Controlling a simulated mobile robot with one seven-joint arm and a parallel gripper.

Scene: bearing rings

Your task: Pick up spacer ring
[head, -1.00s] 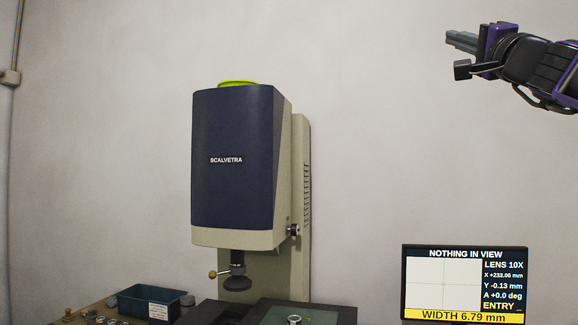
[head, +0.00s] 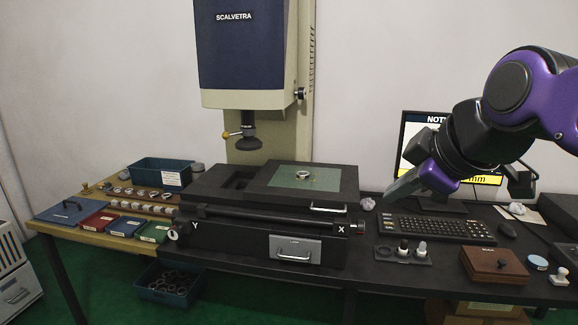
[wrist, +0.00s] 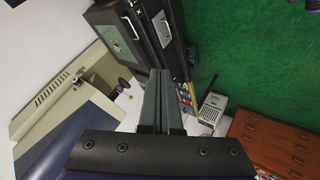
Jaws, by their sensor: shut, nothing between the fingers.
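A small metal ring (head: 303,174) lies on the glass plate (head: 325,183) of the measuring machine's stage. I cannot tell whether it is the spacer ring, as more rings (head: 140,191) sit on a wooden board at the left. My gripper (head: 392,198) is to the right of the stage, above the table near the keyboard, apart from every ring. In the wrist view its fingers (wrist: 159,76) are together and hold nothing.
The measuring head (head: 248,143) hangs above and behind the stage. A blue bin (head: 158,172) and coloured boxes stand at the left; a bin of dark rings (head: 168,284) is below. The monitor, keyboard (head: 437,230), bottle holder and brown box (head: 494,264) are at the right.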

